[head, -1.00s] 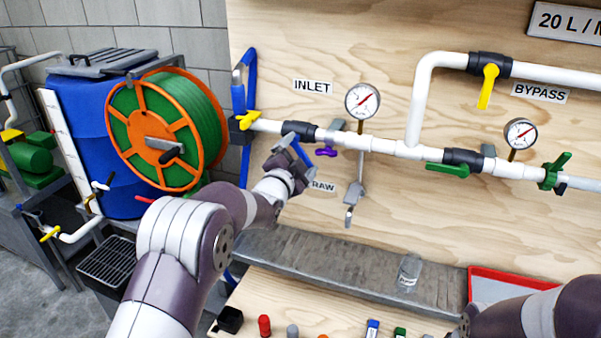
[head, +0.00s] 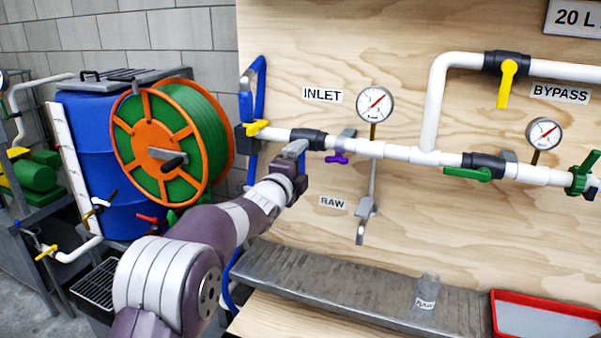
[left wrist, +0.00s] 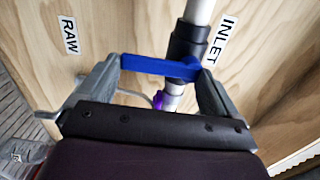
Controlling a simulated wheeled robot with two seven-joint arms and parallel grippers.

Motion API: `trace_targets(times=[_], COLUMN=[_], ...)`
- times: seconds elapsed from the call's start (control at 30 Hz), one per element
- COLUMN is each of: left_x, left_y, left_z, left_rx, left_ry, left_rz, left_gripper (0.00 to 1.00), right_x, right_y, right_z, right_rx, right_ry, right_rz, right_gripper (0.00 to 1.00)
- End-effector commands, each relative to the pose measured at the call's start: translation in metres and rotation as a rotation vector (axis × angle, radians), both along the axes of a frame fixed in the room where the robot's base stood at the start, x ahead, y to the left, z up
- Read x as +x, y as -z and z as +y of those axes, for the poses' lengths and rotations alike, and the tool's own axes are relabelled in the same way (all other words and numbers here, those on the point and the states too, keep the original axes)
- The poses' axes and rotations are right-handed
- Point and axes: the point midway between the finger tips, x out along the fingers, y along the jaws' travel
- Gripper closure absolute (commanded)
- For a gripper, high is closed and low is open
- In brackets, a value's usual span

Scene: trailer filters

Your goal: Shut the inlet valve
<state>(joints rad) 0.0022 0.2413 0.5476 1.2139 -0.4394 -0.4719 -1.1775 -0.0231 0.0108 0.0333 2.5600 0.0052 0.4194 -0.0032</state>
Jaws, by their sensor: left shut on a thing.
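The inlet valve has a black body (head: 308,139) on the white pipe below the INLET label (head: 322,95). In the left wrist view its blue handle (left wrist: 150,65) lies crosswise to the pipe, between the two fingers. My left gripper (head: 296,150) is at the valve from below and is shut on the blue handle. In the head view the gripper hides most of the handle. My right gripper is not in view.
A purple-handled valve (head: 337,158) and a gauge (head: 375,104) sit close to the right. A yellow-handled valve (head: 257,127) is to the left. The hose reel (head: 160,140) stands left of my arm. A grey ledge (head: 330,285) runs below, with a clear jar (head: 426,292).

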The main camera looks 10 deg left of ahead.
Motion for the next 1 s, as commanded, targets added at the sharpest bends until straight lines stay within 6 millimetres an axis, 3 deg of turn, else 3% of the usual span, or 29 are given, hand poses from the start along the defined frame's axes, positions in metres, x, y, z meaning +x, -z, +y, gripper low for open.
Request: trace_targets(times=[0.47,0.5,0.83,1.0], left_x=[0.000,0.000,-0.006,-0.038], left_y=[0.001,0.001,0.001,0.001], left_z=[0.001,0.001,0.002,0.008], left_rx=[0.018,0.018,0.014,0.015], left_ry=[0.000,0.000,0.000,-0.001], left_rz=[-0.001,-0.001,-0.002,-0.003], left_gripper=[0.61,0.00,0.00,0.00], right_x=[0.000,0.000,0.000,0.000], right_y=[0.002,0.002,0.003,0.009], right_z=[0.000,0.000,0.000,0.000], right_rx=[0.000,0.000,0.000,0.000], right_ry=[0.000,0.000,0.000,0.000], right_rz=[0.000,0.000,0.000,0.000], right_gripper=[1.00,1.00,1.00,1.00])
